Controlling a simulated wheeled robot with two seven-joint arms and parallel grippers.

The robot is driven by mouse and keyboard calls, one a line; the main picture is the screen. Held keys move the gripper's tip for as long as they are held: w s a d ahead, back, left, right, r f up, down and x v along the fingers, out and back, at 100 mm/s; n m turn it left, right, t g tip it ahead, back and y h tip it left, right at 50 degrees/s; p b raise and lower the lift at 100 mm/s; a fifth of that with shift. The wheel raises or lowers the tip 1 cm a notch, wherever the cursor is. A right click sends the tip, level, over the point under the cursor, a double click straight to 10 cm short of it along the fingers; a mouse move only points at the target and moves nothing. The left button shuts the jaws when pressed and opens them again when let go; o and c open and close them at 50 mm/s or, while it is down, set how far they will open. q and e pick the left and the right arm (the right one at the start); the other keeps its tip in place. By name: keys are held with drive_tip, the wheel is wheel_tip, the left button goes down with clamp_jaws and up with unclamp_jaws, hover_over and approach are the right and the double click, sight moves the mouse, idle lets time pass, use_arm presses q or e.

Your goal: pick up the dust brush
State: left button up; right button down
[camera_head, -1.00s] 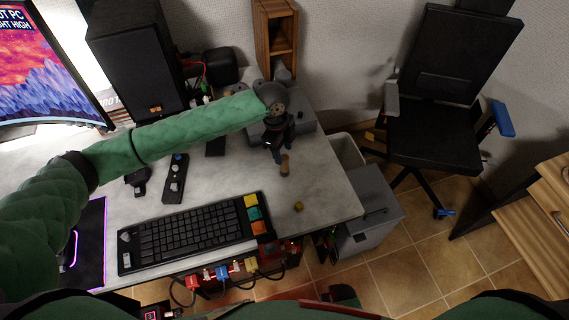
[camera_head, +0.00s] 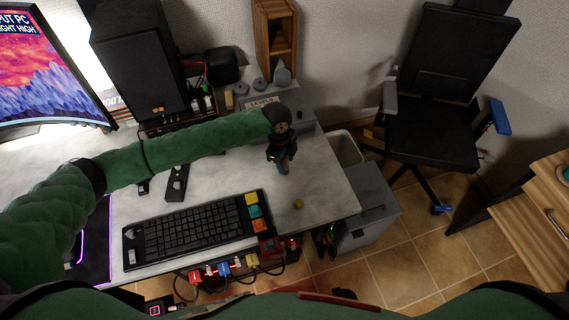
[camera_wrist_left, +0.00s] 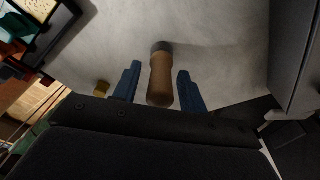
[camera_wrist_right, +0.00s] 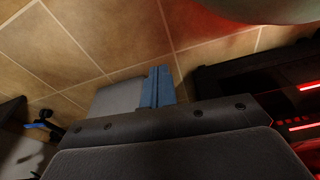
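The dust brush (camera_wrist_left: 160,78), with a brown wooden handle and a dark grey far end, shows in the left wrist view standing on the grey desk. My left gripper (camera_wrist_left: 157,90) is open, with one blue finger on each side of the brush and a gap on both sides. In the head view my left gripper (camera_head: 283,168) is over the right part of the desk and hides most or all of the brush. My right gripper (camera_wrist_right: 158,87) shows only in the right wrist view, its blue fingers together and empty above the tiled floor.
The keyboard (camera_head: 190,228) lies on the desk (camera_head: 325,185), left of my left gripper. A grey box with knobs (camera_head: 301,116) stands behind the gripper. A grey cabinet (camera_head: 372,210) and a black chair (camera_head: 432,135) are to the right.

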use_arm(q)
clamp_jaws()
